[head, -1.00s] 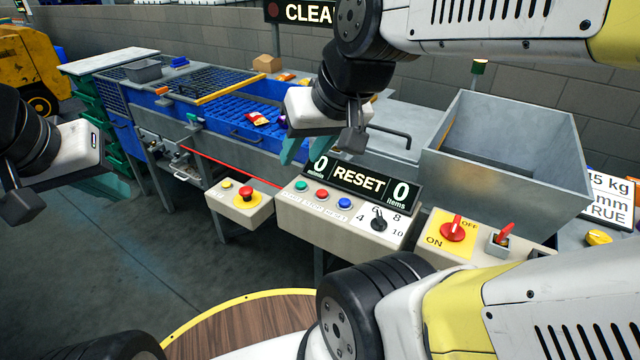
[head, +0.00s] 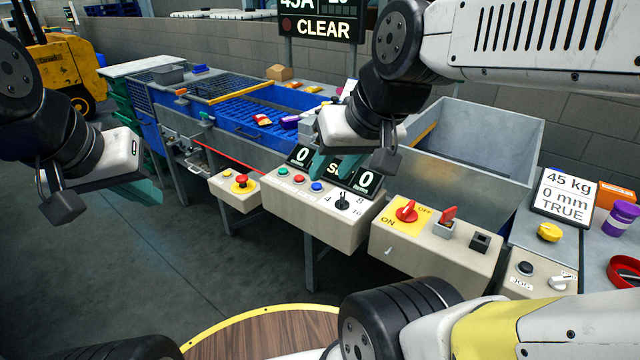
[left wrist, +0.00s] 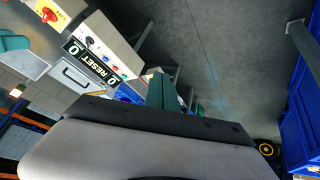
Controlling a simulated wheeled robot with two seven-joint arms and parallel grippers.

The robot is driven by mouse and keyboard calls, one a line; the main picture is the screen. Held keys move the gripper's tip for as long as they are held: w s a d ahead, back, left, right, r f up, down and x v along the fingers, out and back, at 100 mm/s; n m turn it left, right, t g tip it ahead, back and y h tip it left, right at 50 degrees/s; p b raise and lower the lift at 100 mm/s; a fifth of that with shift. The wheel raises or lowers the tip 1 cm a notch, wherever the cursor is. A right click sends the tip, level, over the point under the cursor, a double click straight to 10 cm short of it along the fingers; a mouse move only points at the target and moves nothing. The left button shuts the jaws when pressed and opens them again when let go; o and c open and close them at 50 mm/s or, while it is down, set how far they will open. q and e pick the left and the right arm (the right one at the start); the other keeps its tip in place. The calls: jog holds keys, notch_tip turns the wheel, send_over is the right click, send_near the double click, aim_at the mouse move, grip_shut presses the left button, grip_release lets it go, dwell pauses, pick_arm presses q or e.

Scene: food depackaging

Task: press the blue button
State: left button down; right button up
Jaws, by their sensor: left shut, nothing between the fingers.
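The blue button (head: 317,187) is the rightmost of three round buttons on a beige control box (head: 315,222), beside a red and a green one. It also shows small in the left wrist view (left wrist: 104,58). My left gripper (head: 143,190) is shut and empty, held in the air well left of the box; its teal fingers also show in the left wrist view (left wrist: 163,92). My right gripper (head: 335,166) appears open and empty, its teal fingers apart. In the head view it overlaps the display behind the buttons and hides part of its text.
A box with a red emergency button (head: 241,184) stands left of the control box. A red switch (head: 406,211) on a yellow plate is to the right. Behind are a blue sorting tray (head: 246,112) and a metal bin (head: 490,185). The floor at the left is clear.

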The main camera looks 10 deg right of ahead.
pick_arm(q)
jog(key=shift+s+d, duration=0.2)
jog(key=shift+s, duration=0.15)
jog(key=w+d+h, duration=0.3)
jog(key=w+d, duration=1.4)
jog(key=w, duration=0.4)
jog(key=w+d+f+n, duration=0.1)
jog(key=w+d+f, duration=1)
jog(key=d+f, duration=0.2)
jog(key=d, duration=0.2)
jog(key=shift+w+d+n+t+h, duration=0.2)
jog(key=shift+d+n+t+h, duration=0.1)
jog(key=shift+t+h, duration=0.1)
jog(key=shift+f, duration=0.1)
